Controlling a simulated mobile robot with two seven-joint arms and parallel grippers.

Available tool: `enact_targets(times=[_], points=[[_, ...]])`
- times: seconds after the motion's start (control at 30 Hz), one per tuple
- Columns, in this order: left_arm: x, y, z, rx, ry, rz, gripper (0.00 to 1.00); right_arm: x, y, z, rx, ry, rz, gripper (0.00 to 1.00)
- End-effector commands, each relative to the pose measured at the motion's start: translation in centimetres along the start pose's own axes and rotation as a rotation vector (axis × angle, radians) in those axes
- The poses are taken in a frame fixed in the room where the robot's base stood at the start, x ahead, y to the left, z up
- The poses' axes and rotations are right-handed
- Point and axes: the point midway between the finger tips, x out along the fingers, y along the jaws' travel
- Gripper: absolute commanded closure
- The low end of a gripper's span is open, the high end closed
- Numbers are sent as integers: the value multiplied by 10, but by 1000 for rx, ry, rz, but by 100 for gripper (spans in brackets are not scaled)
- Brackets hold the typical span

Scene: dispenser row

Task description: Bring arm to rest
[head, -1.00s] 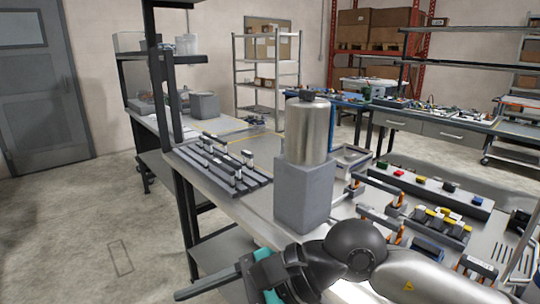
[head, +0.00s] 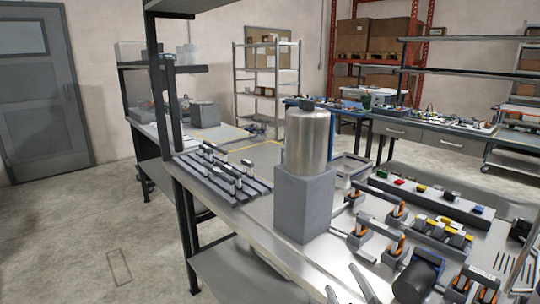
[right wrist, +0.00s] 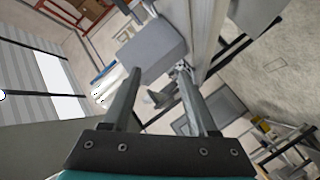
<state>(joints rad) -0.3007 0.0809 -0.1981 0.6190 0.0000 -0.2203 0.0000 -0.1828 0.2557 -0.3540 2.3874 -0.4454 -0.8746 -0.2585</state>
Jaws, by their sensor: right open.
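My right gripper (head: 347,285) shows at the bottom edge of the head view, where two grey fingers rise into the picture. In the right wrist view its fingers (right wrist: 157,78) stand wide apart with nothing held between them. Most of the right arm is below the head view. My left gripper is in neither view.
A steel cylinder (head: 307,142) stands on a grey block (head: 305,203) on the workbench, left of and beyond the gripper. A dark rail rack (head: 222,174) lies farther left. Small fixtures and a row of coloured buttons (head: 420,189) crowd the right. Open floor (head: 90,215) lies left.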

Motion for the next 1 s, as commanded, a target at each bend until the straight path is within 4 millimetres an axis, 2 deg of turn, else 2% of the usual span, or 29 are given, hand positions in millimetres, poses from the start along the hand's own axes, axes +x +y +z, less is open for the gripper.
enact_targets(times=[0.03,0.1,0.2,0.3,0.5,0.77,1.0], points=[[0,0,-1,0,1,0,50,-10,-19,32,89,-118,-71,41],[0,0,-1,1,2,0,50,-27,-43,71,205,-277,-162,41],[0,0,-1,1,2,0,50,-60,-76,114,340,-480,-274,41],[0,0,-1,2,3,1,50,-95,-103,144,446,-655,-365,41],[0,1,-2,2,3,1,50,-172,-145,180,607,-965,-519,41],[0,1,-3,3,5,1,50,-148,-189,220,596,-988,-533,41],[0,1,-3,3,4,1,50,-136,-245,272,584,-1017,-553,41]])
